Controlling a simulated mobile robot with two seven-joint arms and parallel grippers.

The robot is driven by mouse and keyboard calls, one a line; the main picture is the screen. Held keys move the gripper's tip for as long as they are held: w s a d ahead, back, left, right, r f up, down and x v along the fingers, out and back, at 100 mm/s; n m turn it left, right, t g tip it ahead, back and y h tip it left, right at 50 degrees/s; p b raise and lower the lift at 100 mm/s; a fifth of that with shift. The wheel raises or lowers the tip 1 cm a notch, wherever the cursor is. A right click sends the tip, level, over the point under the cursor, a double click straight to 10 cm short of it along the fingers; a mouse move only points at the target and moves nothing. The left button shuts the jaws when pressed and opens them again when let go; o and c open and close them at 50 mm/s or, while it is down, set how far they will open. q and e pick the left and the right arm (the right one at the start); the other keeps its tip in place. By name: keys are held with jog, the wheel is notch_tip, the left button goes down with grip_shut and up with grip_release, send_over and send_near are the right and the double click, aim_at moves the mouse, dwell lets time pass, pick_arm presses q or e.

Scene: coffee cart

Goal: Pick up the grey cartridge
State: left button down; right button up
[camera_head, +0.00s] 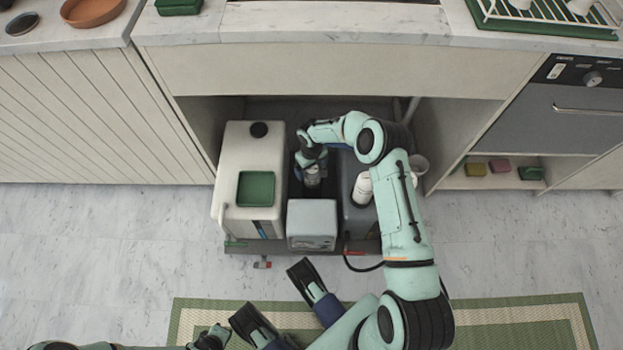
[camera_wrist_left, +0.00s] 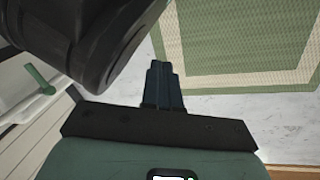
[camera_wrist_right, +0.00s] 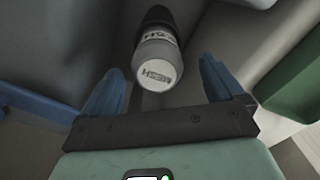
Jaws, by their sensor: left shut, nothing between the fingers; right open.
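The grey cartridge (camera_wrist_right: 157,62), a cylinder with a light grey end marked MESH and a dark far part, shows in the right wrist view. It lies between and beyond the fingers of my right gripper (camera_wrist_right: 162,75), with a visible gap on both sides. In the head view the cartridge (camera_head: 313,179) is partly hidden under my right gripper (camera_head: 311,166), which is inside the open bay below the counter. The right gripper is open. My left gripper (camera_wrist_left: 163,75) is shut and empty, above the floor near the mat.
A white tank (camera_head: 250,150) with a green panel stands left of the cartridge. A grey box (camera_head: 312,222) stands in front. A dark tank and a white bottle (camera_head: 362,188) are on the right. The bay is tight. A green mat (camera_head: 520,332) lies on the floor.

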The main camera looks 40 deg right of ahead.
jog(key=f+b, duration=0.1)
jog(key=f, duration=0.1)
jog(key=f+b, duration=0.1)
jog(key=f, duration=0.2)
jog(key=shift+w+d+f, duration=0.1)
jog(key=shift+d+f, duration=0.1)
jog(key=shift+f, duration=0.1)
pick_arm(q)
jog(key=shift+g, duration=0.7)
jog(key=s+f, duration=0.2)
jog(key=s, duration=0.2)
jog(key=shift+a+f, duration=0.25)
jog(key=shift+f, duration=0.15)
pick_arm(e)
jog(key=shift+r, duration=0.1)
jog(key=c, duration=1.3)
